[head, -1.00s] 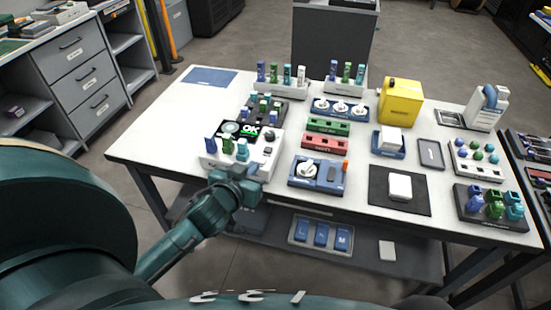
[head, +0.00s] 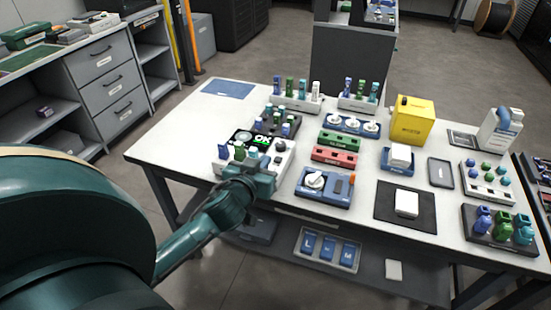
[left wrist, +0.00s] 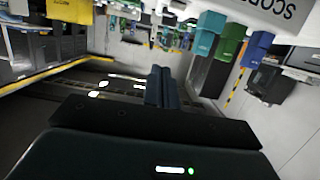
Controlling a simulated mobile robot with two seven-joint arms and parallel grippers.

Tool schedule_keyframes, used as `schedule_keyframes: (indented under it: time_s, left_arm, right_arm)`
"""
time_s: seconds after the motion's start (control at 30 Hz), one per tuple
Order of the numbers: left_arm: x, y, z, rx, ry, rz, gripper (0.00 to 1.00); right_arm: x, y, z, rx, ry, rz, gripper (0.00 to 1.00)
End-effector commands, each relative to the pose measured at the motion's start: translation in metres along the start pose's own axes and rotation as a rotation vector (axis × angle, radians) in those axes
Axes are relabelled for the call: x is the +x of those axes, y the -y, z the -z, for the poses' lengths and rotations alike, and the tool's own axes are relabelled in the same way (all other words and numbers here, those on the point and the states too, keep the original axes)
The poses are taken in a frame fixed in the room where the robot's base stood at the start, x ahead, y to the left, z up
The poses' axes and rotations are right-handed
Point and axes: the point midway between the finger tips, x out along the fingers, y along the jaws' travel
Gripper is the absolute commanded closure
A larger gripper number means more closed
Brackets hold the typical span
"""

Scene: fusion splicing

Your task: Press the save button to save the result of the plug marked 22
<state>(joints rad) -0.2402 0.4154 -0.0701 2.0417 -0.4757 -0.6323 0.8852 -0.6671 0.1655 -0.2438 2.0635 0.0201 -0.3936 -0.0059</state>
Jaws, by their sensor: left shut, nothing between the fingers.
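The white scope unit (head: 284,160) stands at the table's front left edge, with a dark screen showing green "OK" (head: 263,138). A round dark knob or button (head: 280,146) is on its top right; I cannot read which control is save. Blue, green and teal plugs stand along its front left; they also show in the left wrist view as teal (left wrist: 207,35), green (left wrist: 230,43) and blue (left wrist: 257,47). No number 22 is legible. My left gripper (head: 262,182) is shut and empty at the unit's front edge, hiding part of it; its fingers (left wrist: 160,80) are together in the wrist view. My right gripper is out of view.
Behind the unit are a dark plug block (head: 290,122) and white plug racks (head: 296,103). To its right are a blue device with a white dial (head: 325,185), red (head: 335,156) and green (head: 339,139) blocks. A yellow box (head: 411,120) stands farther back. The left back table corner has a blue mat (head: 228,89).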

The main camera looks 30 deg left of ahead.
Motion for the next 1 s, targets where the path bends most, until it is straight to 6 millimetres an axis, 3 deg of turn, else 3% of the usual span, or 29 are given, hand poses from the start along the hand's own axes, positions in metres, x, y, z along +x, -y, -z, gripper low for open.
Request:
schedule_keyframes:
  time_s: [0.47, 0.5, 0.7, 1.0]
  left_arm:
    - [0.093, 0.001, 0.003, 0.003, -0.003, 0.001, 1.00]
    - [0.093, 0.000, -0.012, 0.001, 0.005, 0.002, 1.00]
    - [0.098, 0.000, -0.034, 0.001, 0.001, 0.000, 1.00]
    - [0.098, 0.000, -0.039, 0.001, 0.001, -0.001, 1.00]
  right_arm:
    - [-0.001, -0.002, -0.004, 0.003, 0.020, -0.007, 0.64]
    - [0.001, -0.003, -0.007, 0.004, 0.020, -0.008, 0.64]
    - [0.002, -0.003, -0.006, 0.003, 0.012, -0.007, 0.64]
    - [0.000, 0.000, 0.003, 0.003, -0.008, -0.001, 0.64]
